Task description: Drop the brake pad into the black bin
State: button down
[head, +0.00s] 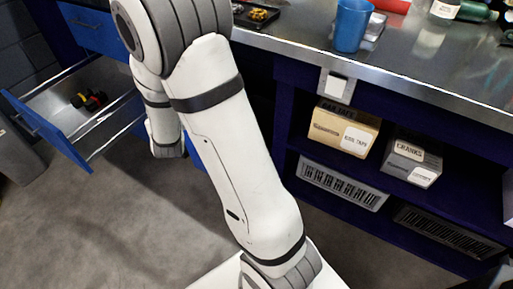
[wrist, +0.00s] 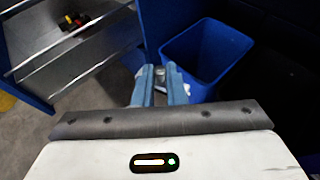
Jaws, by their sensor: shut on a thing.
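In the wrist view my gripper (wrist: 159,80) points down and forward, its two blue fingers close together. A small greyish piece (wrist: 159,75) shows between the fingertips; it is too small to make out as the brake pad, but the gripper is shut on it. A blue bin (wrist: 190,38), open at the top, stands just beyond and to the right of the fingertips. In the head view my arm hides the gripper and most of that bin. No clearly black bin shows; a dark grey container (head: 17,152) stands at the far left, beyond the open drawer.
An open blue drawer (head: 50,133) with a few dark and red items juts out at the left; its edge also shows in the wrist view (wrist: 24,85). A steel bench (head: 300,38) holds a blue cup (head: 351,25). Boxes fill the shelves below. The floor is clear.

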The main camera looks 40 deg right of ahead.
jog(key=shift+w+a, duration=0.3)
jog(key=shift+w, duration=0.2)
jog(key=shift+d, duration=0.15)
jog(key=w+d+f+m+g+h+b, duration=0.1)
jog(key=w+d+f+m+g+h, duration=0.2)
jog(key=d, duration=0.6)
jog(key=w+d+f+m+g+h, duration=0.2)
jog(key=w+d+m+h, duration=0.15)
jog(key=d, duration=0.45)
jog(key=s+d+f+m+g+h+b, duration=0.1)
jog(key=s+d+f+m+g, duration=0.3)
jog(key=d, duration=0.5)
jog(key=s+d+f+m+g+h+b, duration=0.1)
jog(key=s+d+f+m+g+h, duration=0.1)
jog(key=d+f+m+g, duration=0.5)
jog(key=shift+n+t, duration=0.5)
jog(key=shift+n, duration=0.05)
jog(key=f+b, duration=0.2)
jog(key=f, duration=0.1)
jog(key=d+f+b, duration=0.1)
jog(key=f, duration=0.1)
jog(key=shift+s+f, duration=0.15)
jog(key=shift+s, duration=0.05)
